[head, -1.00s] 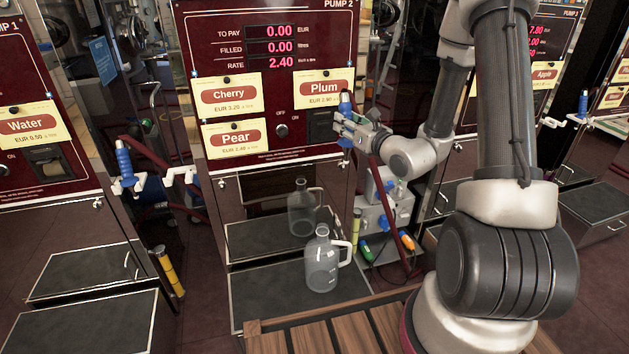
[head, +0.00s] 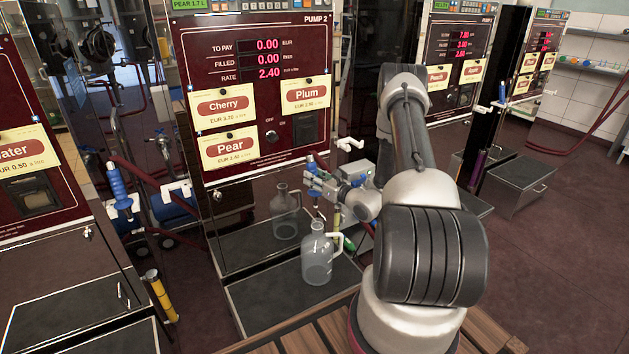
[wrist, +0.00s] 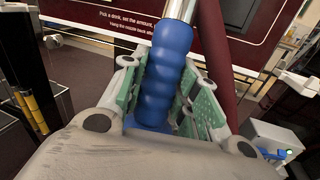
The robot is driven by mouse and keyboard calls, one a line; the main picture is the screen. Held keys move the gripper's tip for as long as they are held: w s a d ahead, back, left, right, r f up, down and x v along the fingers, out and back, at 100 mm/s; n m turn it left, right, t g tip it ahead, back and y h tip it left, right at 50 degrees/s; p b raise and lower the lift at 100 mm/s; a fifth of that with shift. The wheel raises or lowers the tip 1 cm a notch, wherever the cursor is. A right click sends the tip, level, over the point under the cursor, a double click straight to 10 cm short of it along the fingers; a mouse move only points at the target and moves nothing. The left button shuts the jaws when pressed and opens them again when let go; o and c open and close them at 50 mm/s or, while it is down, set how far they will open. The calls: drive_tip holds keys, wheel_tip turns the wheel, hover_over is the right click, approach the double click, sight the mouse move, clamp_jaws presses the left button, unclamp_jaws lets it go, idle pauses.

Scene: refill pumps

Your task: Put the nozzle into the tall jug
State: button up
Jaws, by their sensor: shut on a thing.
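The jug (head: 317,264) is clear grey glass with a narrow neck and a pale handle at its right. It stands upright on the dark step in front of pump 2. My gripper (head: 318,183) is shut on the blue nozzle (head: 312,164), above the jug. The nozzle's lower end appears close over the jug's mouth; I cannot tell whether they touch. In the wrist view, the ribbed blue grip of the nozzle (wrist: 162,85) lies between the green pads of my gripper (wrist: 160,75). The jug is not visible there.
Pump 2's dark front (head: 262,85) stands close behind the jug and mirrors it. A white nozzle holder (head: 349,144) on its right side is empty. Another blue nozzle (head: 119,187) hangs at left. A wooden slatted bench (head: 318,336) is in front.

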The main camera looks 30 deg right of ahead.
hover_over(316, 207)
drive_tip(key=w+d, duration=0.1)
drive_tip(key=w, duration=0.1)
wheel_tip(316, 207, down, 4)
drive_tip(key=shift+f, duration=1.1)
drive_tip(key=shift+f, duration=3.65)
drive_tip(key=o, duration=1.2)
drive_tip(key=shift+f, duration=0.1)
